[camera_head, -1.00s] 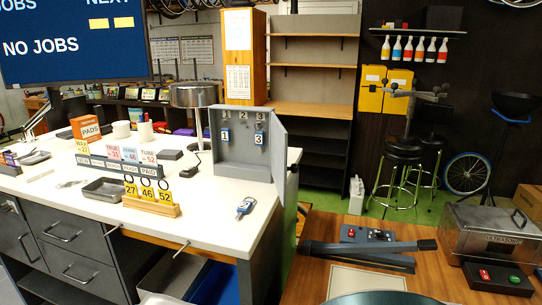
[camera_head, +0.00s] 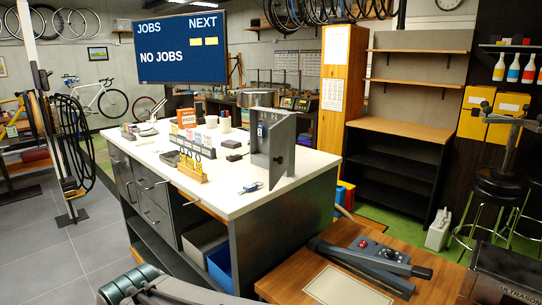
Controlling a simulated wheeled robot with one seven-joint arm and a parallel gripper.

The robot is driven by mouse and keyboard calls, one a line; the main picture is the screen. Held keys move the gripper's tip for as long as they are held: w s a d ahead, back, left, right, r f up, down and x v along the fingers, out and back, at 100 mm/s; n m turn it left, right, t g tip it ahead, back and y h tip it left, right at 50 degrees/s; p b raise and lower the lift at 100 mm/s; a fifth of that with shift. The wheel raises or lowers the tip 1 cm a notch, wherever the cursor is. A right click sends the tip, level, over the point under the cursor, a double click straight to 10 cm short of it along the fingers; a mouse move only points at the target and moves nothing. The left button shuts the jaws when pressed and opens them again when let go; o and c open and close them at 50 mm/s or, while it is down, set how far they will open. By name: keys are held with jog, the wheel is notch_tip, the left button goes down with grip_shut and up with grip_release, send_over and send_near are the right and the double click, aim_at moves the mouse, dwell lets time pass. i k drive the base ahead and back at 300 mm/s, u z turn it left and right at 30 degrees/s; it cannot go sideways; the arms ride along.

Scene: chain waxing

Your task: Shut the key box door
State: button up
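The grey key box (camera_head: 259,131) stands at the right end of the white workbench. Its door (camera_head: 283,150) stands open, swung out on the box's right side, with a small dark knob on it. The door covers part of the inside from this view. One key with a tag (camera_head: 250,189) lies on the bench top in front of the box. My gripper is not in view.
The white workbench (camera_head: 225,199) has number stands and trays on it. A wooden table (camera_head: 291,288) with a grey lever device (camera_head: 370,265) stands at the front right. Grey floor (camera_head: 62,262) is clear at the left.

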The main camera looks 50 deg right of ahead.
aim_at(279, 134)
jog(key=z, duration=1.4)
jog(key=k, duration=0.5)
jog(key=u, duration=0.3)
jog(key=i, duration=0.65)
jog(key=z, duration=0.3)
